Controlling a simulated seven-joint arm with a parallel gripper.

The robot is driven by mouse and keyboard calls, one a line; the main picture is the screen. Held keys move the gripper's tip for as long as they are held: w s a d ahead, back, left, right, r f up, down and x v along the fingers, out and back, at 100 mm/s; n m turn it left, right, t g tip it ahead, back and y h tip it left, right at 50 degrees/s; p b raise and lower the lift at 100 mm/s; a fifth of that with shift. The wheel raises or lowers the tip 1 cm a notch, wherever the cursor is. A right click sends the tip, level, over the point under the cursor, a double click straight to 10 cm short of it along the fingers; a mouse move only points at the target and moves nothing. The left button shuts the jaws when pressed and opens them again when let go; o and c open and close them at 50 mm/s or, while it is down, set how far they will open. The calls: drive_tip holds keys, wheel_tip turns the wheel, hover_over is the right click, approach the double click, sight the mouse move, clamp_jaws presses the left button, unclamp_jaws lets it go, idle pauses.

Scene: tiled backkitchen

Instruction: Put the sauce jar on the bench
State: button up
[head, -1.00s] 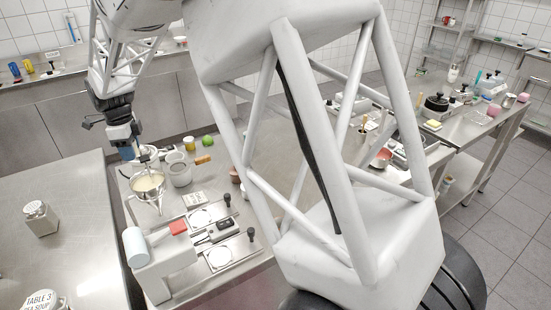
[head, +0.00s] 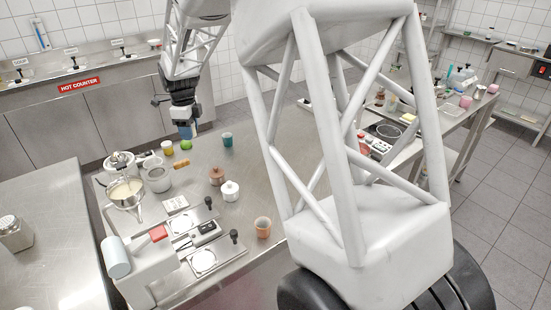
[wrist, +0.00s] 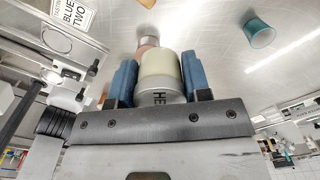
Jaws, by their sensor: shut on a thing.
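I take this held thing to be the sauce jar (wrist: 158,85).
A brown jar (head: 217,176), white lidded pot (head: 231,191) and orange cup (head: 263,227) stand nearer. A grey pot (head: 158,178) is at left. Bare steel lies right of the teal cup.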

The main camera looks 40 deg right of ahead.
drive_tip(key=s+d+m, duration=0.2)
drive_tip(key=s+d, duration=0.2)
drive_tip(key=d, duration=0.6)
drive_tip(key=s+d+m, duration=0.2)
drive_tip(key=s+d, duration=0.2)
drive_tip(key=d, duration=0.7)
drive_tip(key=shift+n, duration=0.3)
drive_tip(key=f, duration=0.9)
drive_tip(key=shift+w+a+f, duration=0.2)
drive_tip(key=shift+a+f, duration=0.05)
drive_tip(key=shift+f, duration=0.15)
hover_over(252, 139)
drive_tip(key=shift+w+f, duration=0.15)
drive_tip(key=shift+f, duration=0.55)
drive_tip(key=shift+f, duration=0.15)
drive_tip(key=shift+f, duration=1.65)
drive_tip(key=shift+f, duration=0.15)
